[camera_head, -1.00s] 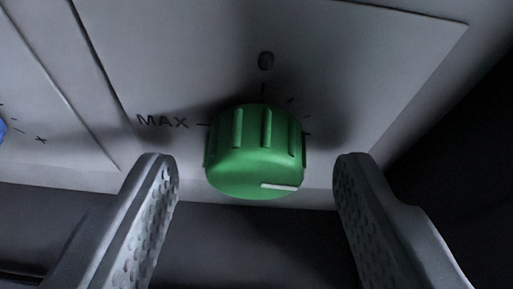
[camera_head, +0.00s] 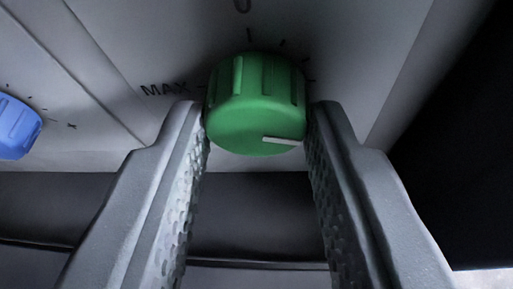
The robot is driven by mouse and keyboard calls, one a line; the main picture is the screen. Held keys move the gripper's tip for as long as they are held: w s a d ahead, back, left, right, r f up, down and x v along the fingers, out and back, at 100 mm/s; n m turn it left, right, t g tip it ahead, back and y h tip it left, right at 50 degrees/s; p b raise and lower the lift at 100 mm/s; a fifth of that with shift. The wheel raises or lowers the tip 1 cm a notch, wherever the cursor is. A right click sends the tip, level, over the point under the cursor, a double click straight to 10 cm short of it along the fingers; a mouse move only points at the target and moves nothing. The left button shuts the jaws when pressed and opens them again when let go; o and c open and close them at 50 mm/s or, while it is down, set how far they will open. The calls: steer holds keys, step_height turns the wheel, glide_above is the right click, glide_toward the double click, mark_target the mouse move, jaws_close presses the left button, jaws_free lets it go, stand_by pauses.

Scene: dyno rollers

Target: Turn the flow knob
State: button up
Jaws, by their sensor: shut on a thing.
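The flow knob (camera_head: 255,110) is a green ribbed knob on a pale panel, in the upper middle of the head camera view. A white pointer line on its face points right. The word MAX and small tick marks are printed on the panel around it. My gripper (camera_head: 258,122) has one finger against each side of the knob and is shut on it. The fingertips hide parts of the knob's left and right sides.
A blue knob (camera_head: 17,127) sits on the neighbouring panel at the left edge, clear of my left finger. Below the panel is a dark recessed band (camera_head: 80,210). The right side is dark.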

steer(key=shift+m, duration=0.3)
steer(key=o, duration=1)
steer(key=shift+y, duration=0.3)
steer(key=shift+p+v, duration=1.9)
steer(key=shift+v, duration=4.95)
steer(key=shift+f, duration=0.15)
